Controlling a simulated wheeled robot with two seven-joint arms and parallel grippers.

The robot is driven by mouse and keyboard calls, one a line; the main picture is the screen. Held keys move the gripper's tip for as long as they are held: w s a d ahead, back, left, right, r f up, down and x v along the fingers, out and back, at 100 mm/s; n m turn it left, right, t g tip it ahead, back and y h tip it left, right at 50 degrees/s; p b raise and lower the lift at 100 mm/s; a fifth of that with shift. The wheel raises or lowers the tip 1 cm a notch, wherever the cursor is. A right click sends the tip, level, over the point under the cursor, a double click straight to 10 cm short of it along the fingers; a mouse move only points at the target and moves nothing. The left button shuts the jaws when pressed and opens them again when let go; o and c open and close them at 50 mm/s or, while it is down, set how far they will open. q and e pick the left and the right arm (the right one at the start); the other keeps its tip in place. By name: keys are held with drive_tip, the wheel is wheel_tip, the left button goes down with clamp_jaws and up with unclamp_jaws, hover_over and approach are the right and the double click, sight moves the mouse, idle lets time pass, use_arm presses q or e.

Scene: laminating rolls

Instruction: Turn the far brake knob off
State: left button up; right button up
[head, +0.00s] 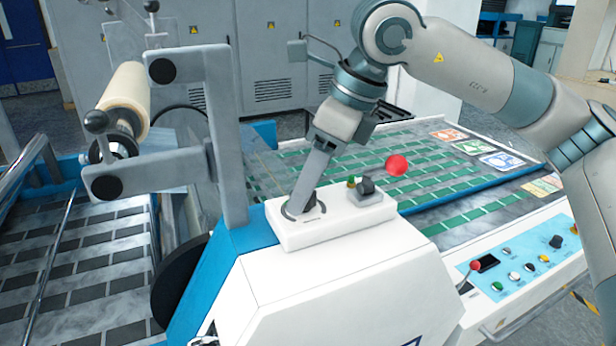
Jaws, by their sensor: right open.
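My right gripper (307,203) reaches down from the upper right to the white control box (335,229) on top of the machine. Its jaws are open and its fingertips are at a dark round knob (318,207) with a curved mark around it, near the box's left end. The fingers hide most of this knob, so I cannot tell its setting or whether they touch it. A second black knob (367,186) stands on a small grey base farther right on the box. No label tells me which is the far brake knob. My left gripper is out of view.
A grey upright frame (228,140) stands left of the box, with a cream roll (124,95) beyond it. A blue button panel (520,262) lies at the lower right, beside the printed sheet bed (450,222).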

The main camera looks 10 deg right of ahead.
drive_tip(key=shift+f, duration=0.1)
drive_tip(key=shift+c, duration=0.2)
drive_tip(key=c, duration=1)
